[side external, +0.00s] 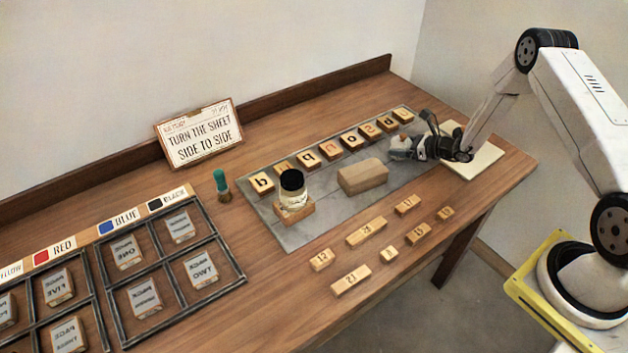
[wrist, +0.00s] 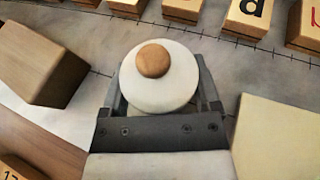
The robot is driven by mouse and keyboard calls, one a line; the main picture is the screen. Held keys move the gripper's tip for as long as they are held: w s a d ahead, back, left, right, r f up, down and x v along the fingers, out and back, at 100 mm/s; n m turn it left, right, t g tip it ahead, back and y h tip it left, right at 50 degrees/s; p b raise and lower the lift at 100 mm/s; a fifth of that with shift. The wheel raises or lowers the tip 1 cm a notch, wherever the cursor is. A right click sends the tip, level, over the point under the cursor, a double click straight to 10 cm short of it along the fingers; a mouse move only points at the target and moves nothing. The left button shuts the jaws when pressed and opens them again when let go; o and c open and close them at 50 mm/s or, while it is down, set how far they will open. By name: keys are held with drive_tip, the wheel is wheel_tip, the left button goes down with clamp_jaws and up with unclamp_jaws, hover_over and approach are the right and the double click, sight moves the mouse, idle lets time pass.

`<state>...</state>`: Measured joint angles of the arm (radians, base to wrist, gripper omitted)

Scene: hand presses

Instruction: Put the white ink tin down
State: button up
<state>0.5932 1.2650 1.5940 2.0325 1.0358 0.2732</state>
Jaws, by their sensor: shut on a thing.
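My gripper (side external: 420,149) is over the right end of the grey stone slab (side external: 330,218). It is shut on the white ink tin (side external: 402,148), a small round white thing. In the wrist view the tin (wrist: 145,95) sits between the two fingers, seen from above, with a tan round knob (wrist: 153,60) on top. The fingers hide part of its sides. I cannot tell whether its base touches the slab.
A wooden block (side external: 362,177) lies left of my gripper on the slab. A row of letter blocks (side external: 331,149) runs along the slab's back. A black-lidded jar (side external: 292,184) stands at the left. A cream pad (side external: 480,158) lies to the right. Number blocks (side external: 366,231) lie in front.

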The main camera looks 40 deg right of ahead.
drive_tip(key=shift+f, duration=0.1)
drive_tip(key=o, duration=1.3)
drive_tip(key=shift+o, duration=0.2)
drive_tip(key=v, duration=1.2)
